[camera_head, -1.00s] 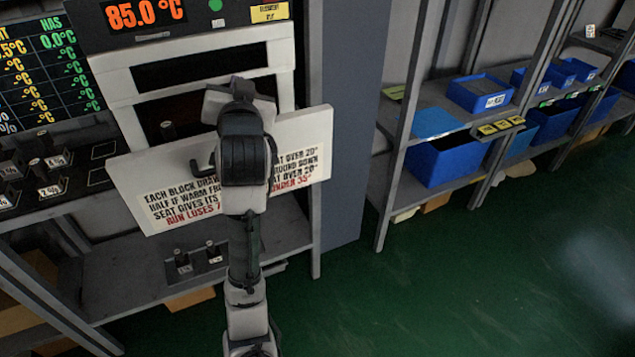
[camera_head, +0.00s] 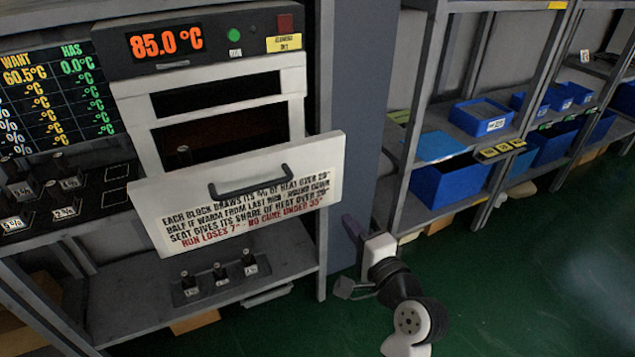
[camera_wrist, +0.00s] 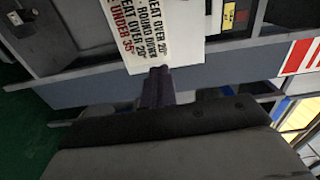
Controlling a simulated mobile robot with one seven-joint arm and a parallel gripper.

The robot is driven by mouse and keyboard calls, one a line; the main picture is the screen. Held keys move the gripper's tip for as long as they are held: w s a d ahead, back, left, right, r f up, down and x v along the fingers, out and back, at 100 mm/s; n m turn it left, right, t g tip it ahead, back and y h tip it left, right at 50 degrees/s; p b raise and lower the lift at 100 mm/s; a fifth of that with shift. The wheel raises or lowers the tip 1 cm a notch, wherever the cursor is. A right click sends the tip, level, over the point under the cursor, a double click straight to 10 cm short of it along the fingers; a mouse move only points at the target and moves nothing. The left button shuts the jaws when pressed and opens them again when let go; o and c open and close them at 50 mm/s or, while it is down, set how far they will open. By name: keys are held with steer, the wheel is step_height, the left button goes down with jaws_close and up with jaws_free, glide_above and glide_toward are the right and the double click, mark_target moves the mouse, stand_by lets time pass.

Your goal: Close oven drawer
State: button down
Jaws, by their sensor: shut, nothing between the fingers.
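The oven (camera_head: 205,40) has a dark top panel reading 85.0 °C. Its white-fronted drawer (camera_head: 235,190) is pulled out, with a dark handle and printed text. A small block (camera_head: 183,152) shows behind the drawer front. My gripper (camera_head: 351,226) is shut and empty, beside the right lower edge of the drawer front in the head view. In the wrist view, the gripper's purple-dark fingers (camera_wrist: 158,85) point at the edge of the drawer front (camera_wrist: 165,40); I cannot tell whether they touch it.
Several small blocks (camera_head: 220,272) stand on the shelf below the drawer. More blocks (camera_head: 68,185) are on the left counter under a display board (camera_head: 55,95). Blue bins (camera_head: 450,183) fill the shelves at right. The green floor (camera_head: 520,280) is open.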

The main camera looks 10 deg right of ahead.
mark_target(316, 179)
steer(key=p+x, duration=0.4)
steer(key=x, duration=0.8)
steer(key=shift+w+a+f+p, duration=0.15)
steer(key=shift+w+p, duration=0.15)
steer(key=shift+w, duration=0.35)
